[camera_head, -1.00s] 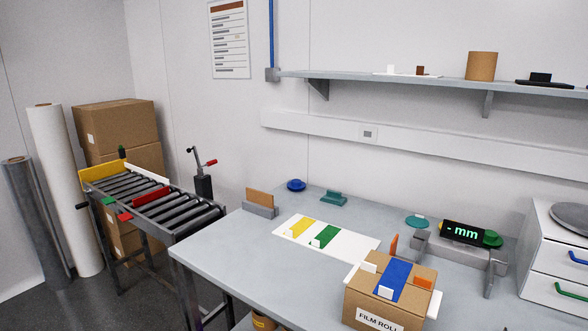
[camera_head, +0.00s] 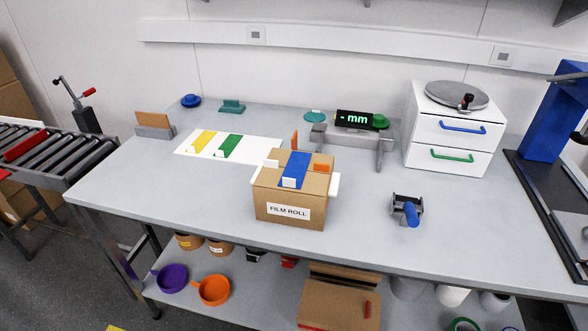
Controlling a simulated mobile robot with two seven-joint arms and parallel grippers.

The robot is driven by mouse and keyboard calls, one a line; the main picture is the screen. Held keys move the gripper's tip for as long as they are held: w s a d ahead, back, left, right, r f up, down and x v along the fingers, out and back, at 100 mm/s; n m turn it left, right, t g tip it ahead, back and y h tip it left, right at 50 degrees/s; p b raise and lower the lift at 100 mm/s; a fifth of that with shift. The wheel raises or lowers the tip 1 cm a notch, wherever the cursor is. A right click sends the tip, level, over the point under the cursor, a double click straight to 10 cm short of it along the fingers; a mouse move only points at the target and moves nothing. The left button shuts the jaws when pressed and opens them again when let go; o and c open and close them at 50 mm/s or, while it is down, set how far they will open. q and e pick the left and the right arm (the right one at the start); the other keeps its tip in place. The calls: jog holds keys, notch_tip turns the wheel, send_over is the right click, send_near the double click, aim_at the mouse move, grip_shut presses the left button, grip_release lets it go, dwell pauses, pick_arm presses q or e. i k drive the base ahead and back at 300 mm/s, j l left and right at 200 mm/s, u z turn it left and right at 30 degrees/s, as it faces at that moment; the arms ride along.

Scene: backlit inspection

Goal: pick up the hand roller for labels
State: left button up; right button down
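A small tool with a blue handle and a dark grey metal frame (camera_head: 408,209) lies on the worktable (camera_head: 350,235), right of the carton. It looks like the hand roller, though its roller part is too small to make out clearly. The blue handle points toward the table's front edge. Nothing touches it. Neither of my grippers shows in the head view.
A carton marked FILM ROLL (camera_head: 290,205) stands left of the tool. A blue stand (camera_head: 555,115) is at the right. The table around the tool is clear.

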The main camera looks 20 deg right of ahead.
aim_at(410, 218)
jog(key=z, duration=1.45)
